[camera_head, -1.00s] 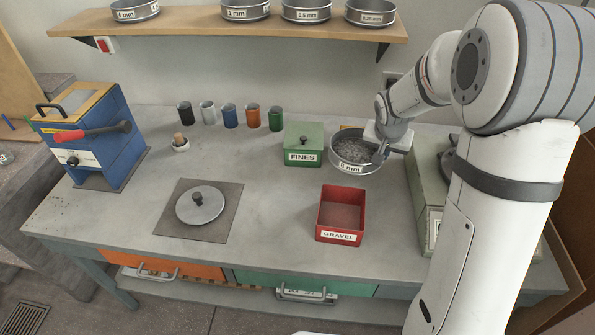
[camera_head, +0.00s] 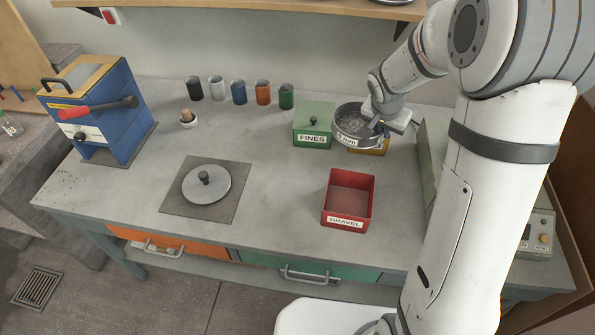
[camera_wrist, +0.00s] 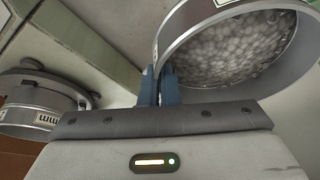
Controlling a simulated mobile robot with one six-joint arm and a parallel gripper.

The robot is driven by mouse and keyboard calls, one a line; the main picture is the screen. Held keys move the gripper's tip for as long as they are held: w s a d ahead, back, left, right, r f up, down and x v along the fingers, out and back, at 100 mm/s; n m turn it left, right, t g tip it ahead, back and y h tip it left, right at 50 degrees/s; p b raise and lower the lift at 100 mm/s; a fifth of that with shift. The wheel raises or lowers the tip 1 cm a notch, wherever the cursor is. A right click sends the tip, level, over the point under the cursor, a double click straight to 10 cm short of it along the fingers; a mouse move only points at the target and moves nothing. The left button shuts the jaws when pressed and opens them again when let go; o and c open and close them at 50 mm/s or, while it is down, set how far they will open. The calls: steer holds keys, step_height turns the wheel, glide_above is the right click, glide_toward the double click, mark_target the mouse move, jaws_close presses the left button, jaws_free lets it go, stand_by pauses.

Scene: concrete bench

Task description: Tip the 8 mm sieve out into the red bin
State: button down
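The 8 mm sieve (camera_head: 350,137) is a round metal pan with a white label, holding grey stones. It is raised above the bench, in front of a yellow container, roughly level. In the wrist view the sieve (camera_wrist: 175,60) fills the upper right, with pale stones inside. My gripper (camera_head: 373,130) is shut on the sieve's rim at its right side; the blue fingers (camera_wrist: 158,80) pinch the wall in the wrist view. The red bin (camera_head: 348,219), labelled GRAVEL, stands open on the bench, nearer the front than the sieve. Its visible inside looks empty.
A green FINES box (camera_head: 313,125) stands just left of the sieve. The yellow container (camera_head: 378,149) is partly hidden by the sieve and gripper. Several cups (camera_head: 238,92) line the back. A round lid (camera_head: 206,183) lies on a plate at left. Bench left of the red bin is clear.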

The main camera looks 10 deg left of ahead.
steer(key=s+a+f+m+g+y+p, duration=0.1)
steer(key=s+a+f+m+g+p, duration=0.2)
steer(key=s+a+m+g+p, duration=1.05)
steer(key=shift+s+a+r+m+t+y+b, duration=0.45)
steer(key=shift+r+m+t+y+b, duration=0.15)
steer(key=shift+m+t+y+b, duration=0.5)
steer(key=shift+s+a+r+m+t+y+b, duration=0.4)
steer(key=shift+s+r+m+t+y+b, duration=0.15)
steer(key=shift+m+t+y+b, duration=0.6)
steer(key=shift+s+a+r+m+t+y+b, duration=0.4)
steer(key=shift+r+m+t+y+b, duration=0.2)
steer(key=shift+m+t+y+b, duration=0.55)
steer(key=shift+d+r+n+g+y+b, duration=0.4)
steer(key=shift+d+y+b, duration=0.45)
steer(key=shift+b, duration=1.6)
steer(key=d+f+n+g+y+b, duration=0.1)
steer(key=d+y+b, duration=0.4)
steer(key=d+y, duration=0.7)
steer(key=shift+w+d+f+n+g+b, duration=0.25)
steer(key=shift+d+n+g+b, duration=0.1)
steer(key=shift+n+g, duration=0.55)
